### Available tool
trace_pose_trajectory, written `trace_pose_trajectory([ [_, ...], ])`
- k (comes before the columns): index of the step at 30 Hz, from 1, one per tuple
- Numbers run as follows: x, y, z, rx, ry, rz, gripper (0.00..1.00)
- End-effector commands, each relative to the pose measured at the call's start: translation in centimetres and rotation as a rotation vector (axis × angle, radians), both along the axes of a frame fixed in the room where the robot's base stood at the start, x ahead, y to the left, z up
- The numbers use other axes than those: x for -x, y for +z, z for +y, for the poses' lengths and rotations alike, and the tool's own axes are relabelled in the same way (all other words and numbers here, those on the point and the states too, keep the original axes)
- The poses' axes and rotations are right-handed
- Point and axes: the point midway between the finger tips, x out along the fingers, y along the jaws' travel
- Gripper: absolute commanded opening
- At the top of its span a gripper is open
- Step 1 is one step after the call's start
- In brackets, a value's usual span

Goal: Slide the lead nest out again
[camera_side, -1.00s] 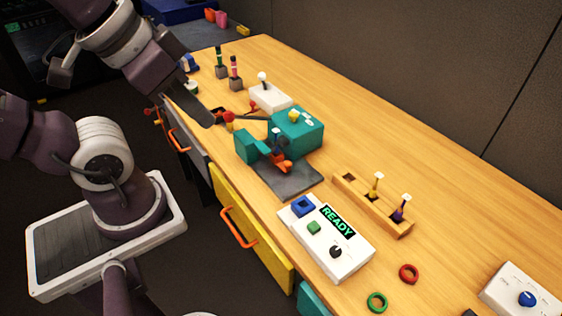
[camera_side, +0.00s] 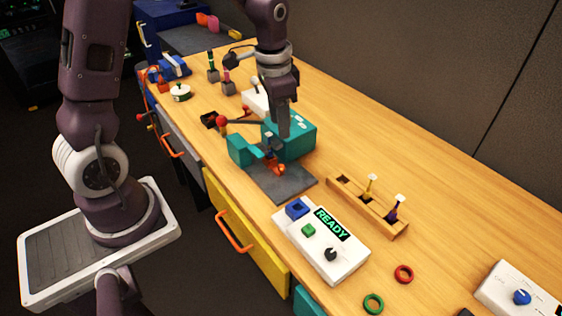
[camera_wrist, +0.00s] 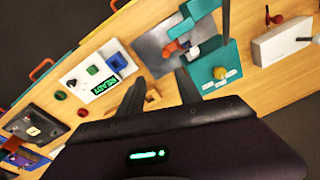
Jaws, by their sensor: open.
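A teal fixture (camera_side: 301,141) stands on a dark grey plate (camera_side: 286,189) near the middle of the bench. A small orange part (camera_side: 276,169), which may be the lead nest, sits low between the large teal block and a smaller teal block (camera_side: 240,150). In the wrist view the orange part (camera_wrist: 171,47) lies beyond my fingers, beside the teal block (camera_wrist: 214,68). My gripper (camera_side: 283,133) points down above the fixture and hides part of its top. In the wrist view my gripper (camera_wrist: 158,86) has its fingers apart with nothing held between them.
A white panel (camera_side: 340,262) reading READY, with a green button and black knob, stands nearer the camera. A wooden rack (camera_side: 364,211) with yellow and purple plungers lies to the right. A lever with a red ball (camera_side: 221,121) is left of the fixture. Rings lie at the front.

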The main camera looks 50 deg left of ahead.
Motion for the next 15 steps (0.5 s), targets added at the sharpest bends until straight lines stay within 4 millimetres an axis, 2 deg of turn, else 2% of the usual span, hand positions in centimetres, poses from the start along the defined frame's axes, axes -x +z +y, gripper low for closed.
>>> trace_pose_trajectory([
  [1, -0.9, -2.9, 0.8, 0.007, -0.021, 0.043, 0.41],
  [4, -1.9, -6.8, 1.8, 0.017, -0.060, 0.084, 0.41],
  [11, -2.2, -10.6, 2.2, 0.025, -0.083, 0.108, 0.41],
  [15, -2.2, -13.4, 2.2, 0.025, -0.082, 0.109, 0.41],
])
